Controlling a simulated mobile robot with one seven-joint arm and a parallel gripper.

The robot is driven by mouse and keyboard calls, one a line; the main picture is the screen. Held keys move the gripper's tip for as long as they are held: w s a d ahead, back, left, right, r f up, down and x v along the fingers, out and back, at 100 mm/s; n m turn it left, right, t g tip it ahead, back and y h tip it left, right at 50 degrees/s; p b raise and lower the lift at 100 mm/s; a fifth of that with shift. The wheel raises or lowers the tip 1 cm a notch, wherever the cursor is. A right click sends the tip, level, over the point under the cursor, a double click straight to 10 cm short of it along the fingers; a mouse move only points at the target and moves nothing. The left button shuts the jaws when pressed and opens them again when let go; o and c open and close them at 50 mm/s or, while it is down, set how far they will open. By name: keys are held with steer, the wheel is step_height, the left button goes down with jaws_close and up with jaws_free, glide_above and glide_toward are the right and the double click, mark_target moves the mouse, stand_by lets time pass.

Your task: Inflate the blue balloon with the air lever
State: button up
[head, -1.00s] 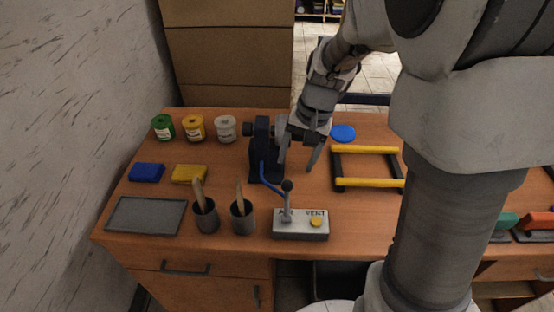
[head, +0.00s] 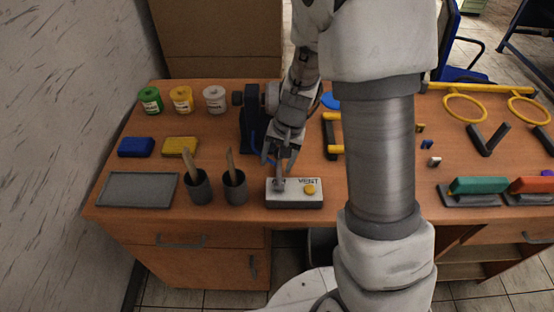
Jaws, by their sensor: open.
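Two dark cups (head: 197,189) with wooden-handled tools stand left of the box, near a grey tray (head: 138,190). Blue and yellow blocks and several paint jars (head: 181,100) are further back. A frame with yellow bars (head: 332,118) is at right, partly hidden by my arm.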

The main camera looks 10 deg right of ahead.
jaws_close()
stand_by(1.3)
